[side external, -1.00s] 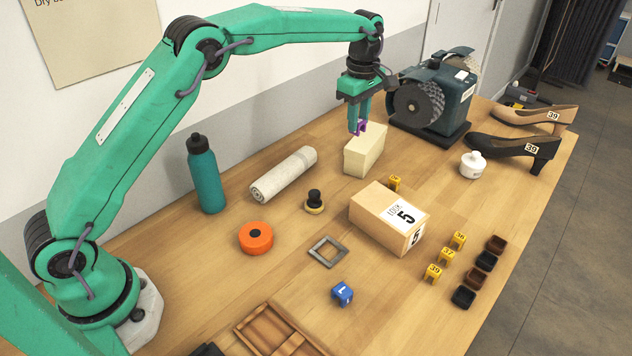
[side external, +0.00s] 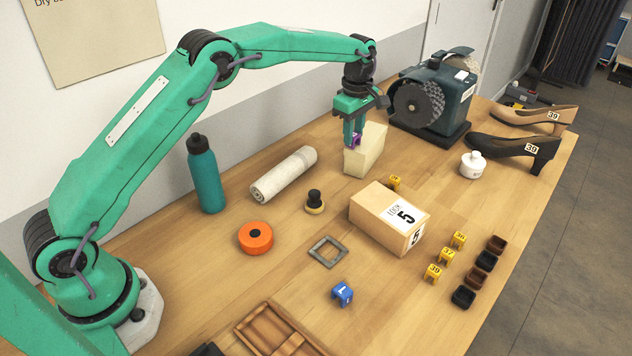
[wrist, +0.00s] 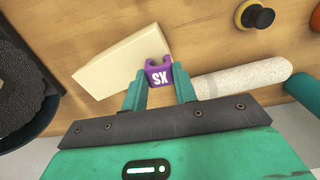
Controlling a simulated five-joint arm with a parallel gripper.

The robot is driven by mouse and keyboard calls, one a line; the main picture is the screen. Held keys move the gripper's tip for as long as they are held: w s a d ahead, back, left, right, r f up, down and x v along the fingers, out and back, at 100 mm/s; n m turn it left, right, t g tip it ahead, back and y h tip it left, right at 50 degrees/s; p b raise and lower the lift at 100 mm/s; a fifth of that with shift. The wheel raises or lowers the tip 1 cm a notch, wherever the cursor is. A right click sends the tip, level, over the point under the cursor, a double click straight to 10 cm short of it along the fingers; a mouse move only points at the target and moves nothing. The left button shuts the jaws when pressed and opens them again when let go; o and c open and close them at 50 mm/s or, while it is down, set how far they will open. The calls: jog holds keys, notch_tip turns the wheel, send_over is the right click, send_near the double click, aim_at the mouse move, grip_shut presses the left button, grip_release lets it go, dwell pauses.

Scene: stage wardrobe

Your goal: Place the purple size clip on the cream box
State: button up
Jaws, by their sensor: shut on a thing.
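The purple size clip (side external: 356,141) is held between the fingertips of my gripper (side external: 353,137). In the wrist view the clip (wrist: 158,74) shows white lettering and sits between both fingers of my gripper (wrist: 159,84). The cream box (side external: 366,152) stands on the table behind and below the gripper. In the wrist view the clip overlaps the right-hand end of the cream box (wrist: 110,65). I cannot tell whether the clip touches the box. The fingers hide part of the box's upper left side in the side view.
A bench grinder (side external: 432,100) stands close behind the box to the right. A rolled cloth (side external: 284,174) lies to its left. A teal bottle (side external: 206,177) stands farther left.

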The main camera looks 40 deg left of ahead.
jog(key=shift+f, duration=0.1)
jog(key=o, duration=0.9)
jog(key=shift+o, duration=0.2)
notch_tip(320, 180, up, 12)
dwell(0.4)
dwell(0.5)
